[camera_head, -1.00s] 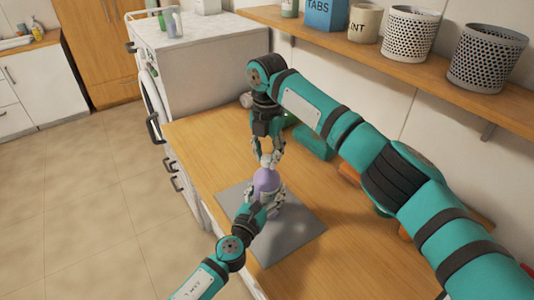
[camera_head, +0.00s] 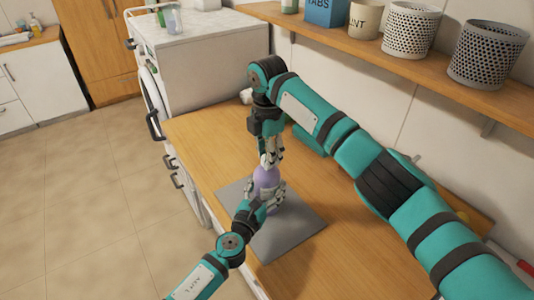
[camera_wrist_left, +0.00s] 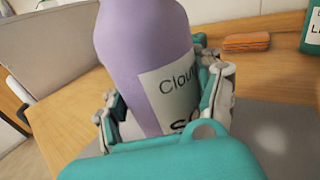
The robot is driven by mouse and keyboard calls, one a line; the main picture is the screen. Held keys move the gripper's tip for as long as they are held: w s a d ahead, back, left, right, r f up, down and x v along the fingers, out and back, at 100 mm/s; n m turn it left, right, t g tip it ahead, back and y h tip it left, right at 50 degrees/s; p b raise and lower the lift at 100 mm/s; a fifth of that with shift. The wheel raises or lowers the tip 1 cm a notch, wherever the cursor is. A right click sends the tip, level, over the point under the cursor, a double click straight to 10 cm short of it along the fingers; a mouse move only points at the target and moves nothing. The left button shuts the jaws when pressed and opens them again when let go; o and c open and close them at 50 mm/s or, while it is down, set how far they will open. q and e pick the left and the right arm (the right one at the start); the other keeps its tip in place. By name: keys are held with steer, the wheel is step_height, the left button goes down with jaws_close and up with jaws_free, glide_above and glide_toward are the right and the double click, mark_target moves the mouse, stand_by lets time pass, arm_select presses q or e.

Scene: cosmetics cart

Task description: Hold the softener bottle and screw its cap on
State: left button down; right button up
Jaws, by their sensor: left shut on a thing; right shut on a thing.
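The purple softener bottle (camera_head: 267,178) stands upright on a grey mat (camera_head: 300,239). My left gripper (camera_head: 267,196) is shut around its body. The left wrist view shows the bottle (camera_wrist_left: 150,70) with its white label between the gripper's fingers (camera_wrist_left: 165,108). My right gripper (camera_head: 270,157) points down directly above the bottle and is shut at its top. A small pale part, seemingly the cap (camera_head: 268,161), shows between its fingers. The fingers hide most of it, so I cannot tell whether it sits on the neck's thread.
A wooden counter (camera_head: 212,150) surrounds the mat. A white washing machine (camera_head: 190,70) stands at the back left. A wall shelf (camera_head: 400,55) holds a blue box (camera_head: 325,12) and two perforated baskets. An orange block (camera_wrist_left: 246,41) lies behind the bottle.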

steer(key=m, duration=1.4)
steer(key=shift+s+m, duration=0.1)
steer(key=shift+m, duration=0.2)
steer(key=m, duration=0.7)
arm_select(q)
steer(key=shift+f, duration=0.1)
arm_select(e)
steer(key=m, duration=0.4)
steer(key=shift+a+m, duration=0.1)
steer(key=shift+m, duration=0.3)
steer(key=m, duration=0.3)
steer(key=shift+m, duration=0.3)
steer(key=o, duration=0.7)
steer(key=shift+o, duration=0.2)
